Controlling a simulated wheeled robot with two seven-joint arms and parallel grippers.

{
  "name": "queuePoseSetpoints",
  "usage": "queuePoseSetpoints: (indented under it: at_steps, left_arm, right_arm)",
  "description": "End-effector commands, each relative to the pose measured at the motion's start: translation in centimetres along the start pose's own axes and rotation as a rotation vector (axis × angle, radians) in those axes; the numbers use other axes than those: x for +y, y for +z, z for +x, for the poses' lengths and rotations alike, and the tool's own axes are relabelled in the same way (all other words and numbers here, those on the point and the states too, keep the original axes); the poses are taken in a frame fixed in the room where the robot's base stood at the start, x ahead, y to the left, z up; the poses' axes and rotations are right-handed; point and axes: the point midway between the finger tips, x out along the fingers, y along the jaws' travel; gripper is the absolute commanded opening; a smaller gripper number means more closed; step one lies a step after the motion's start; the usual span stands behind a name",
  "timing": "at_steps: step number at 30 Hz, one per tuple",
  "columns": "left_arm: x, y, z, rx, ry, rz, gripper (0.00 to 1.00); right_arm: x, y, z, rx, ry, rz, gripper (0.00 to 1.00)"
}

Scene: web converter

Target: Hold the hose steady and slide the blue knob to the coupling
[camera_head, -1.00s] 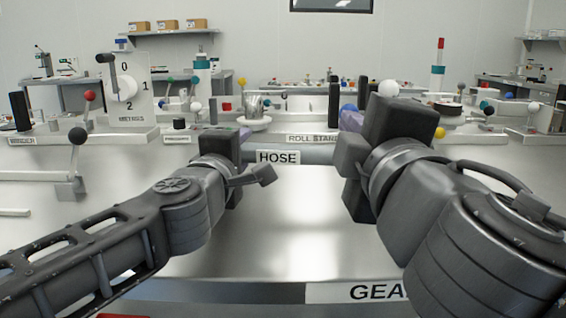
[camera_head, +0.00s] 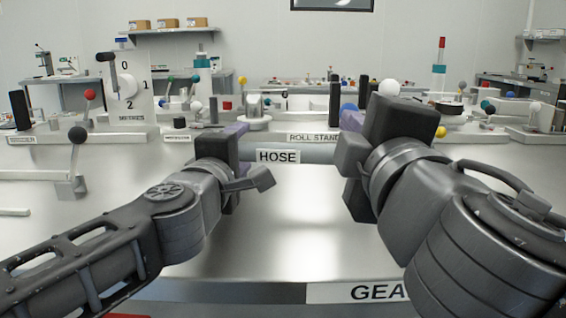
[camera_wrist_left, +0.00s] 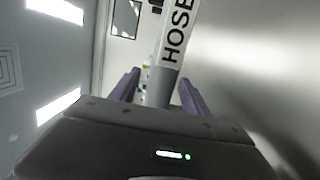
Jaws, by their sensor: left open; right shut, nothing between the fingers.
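My left gripper (camera_head: 236,130) is at the hose's left part. In the left wrist view, its purple fingers (camera_wrist_left: 160,92) are open, with the grey hose (camera_wrist_left: 158,88) passing between them and a gap on each side. My right gripper (camera_head: 352,118) is shut and empty near the hose's right end. A blue ball (camera_head: 348,107) shows just behind its fingers; I cannot tell whether it is on the hose. The coupling cannot be made out.
A panel with a dial (camera_head: 127,87) stands at the back left. The ROLL STAND label (camera_head: 314,138) is behind the hose. The bare metal surface (camera_head: 300,215) between my arms is clear.

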Motion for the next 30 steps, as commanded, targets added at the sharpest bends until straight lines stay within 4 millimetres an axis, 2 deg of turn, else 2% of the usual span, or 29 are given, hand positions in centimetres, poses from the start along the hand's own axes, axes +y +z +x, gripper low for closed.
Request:
queuePoseSetpoints:
  at_steps: [9, 15, 20, 30]
  left_arm:
    - [0.1, 0.0, -6.2, 0.001, 0.004, 0.002, 0.55]
    - [0.0, 0.0, -9.4, 0.001, 0.001, 0.0, 0.55]
    - [-0.2, -0.1, -10.2, 0.001, -0.002, -0.001, 0.55]
    - [-0.2, -0.1, -10.3, 0.001, -0.002, -0.001, 0.55]
  right_arm:
    - [0.0, 0.0, 0.0, 0.0, 0.0, 0.0, 0.0]
    - [0.0, 0.0, 0.0, 0.0, 0.0, 0.0, 0.0]
    - [0.0, 0.0, 0.0, 0.0, 0.0, 0.0, 0.0]
    - [0.0, 0.0, 0.0, 0.0, 0.0, 0.0, 0.0]
